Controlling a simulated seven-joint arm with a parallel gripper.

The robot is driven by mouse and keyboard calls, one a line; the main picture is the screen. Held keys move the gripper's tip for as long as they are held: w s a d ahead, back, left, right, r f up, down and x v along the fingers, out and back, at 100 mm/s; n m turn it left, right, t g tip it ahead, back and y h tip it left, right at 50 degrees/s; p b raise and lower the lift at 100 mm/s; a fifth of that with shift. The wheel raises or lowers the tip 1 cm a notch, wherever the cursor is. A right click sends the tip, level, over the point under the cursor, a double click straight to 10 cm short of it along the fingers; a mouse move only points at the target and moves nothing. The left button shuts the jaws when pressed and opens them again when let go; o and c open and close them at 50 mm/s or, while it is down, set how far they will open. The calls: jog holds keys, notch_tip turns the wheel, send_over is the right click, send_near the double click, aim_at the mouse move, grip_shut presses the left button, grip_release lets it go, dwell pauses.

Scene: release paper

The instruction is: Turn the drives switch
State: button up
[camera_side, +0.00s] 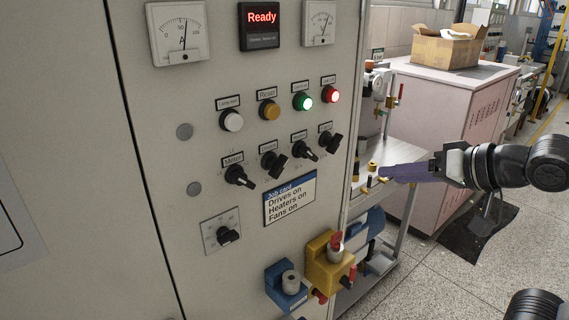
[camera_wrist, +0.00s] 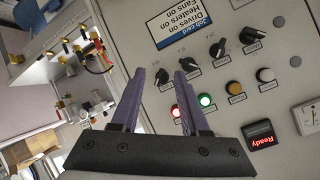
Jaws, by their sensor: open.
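A row of several black rotary switches runs across the grey panel in the side view. They are the leftmost switch (camera_side: 239,176), the second (camera_side: 273,163), the third (camera_side: 306,150) and the rightmost (camera_side: 331,141). In the wrist view the row shows turned over, with the third switch (camera_wrist: 186,65) just beyond my right finger. My gripper (camera_side: 382,174) has purple fingers, open and empty, to the right of the panel and apart from it. Its fingers (camera_wrist: 162,75) also show in the wrist view.
Lit green (camera_side: 303,101) and red (camera_side: 331,94) lamps sit above the switches. A job card (camera_side: 289,198) reads drives, heaters and fans on. Yellow (camera_side: 327,262) and blue (camera_side: 286,288) blocks jut out below. A display (camera_side: 262,25) reads Ready. A metal bench stands behind.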

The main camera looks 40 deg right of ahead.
jog(key=w+a+r+t+y, duration=0.2)
jog(key=w+a+r, duration=0.1)
jog(key=a, duration=0.1)
jog(key=y, duration=0.2)
send_near(283, 168)
jog(key=shift+n, duration=0.3)
jog(key=x, duration=0.9)
jog(key=shift+w, duration=0.15)
grip_shut()
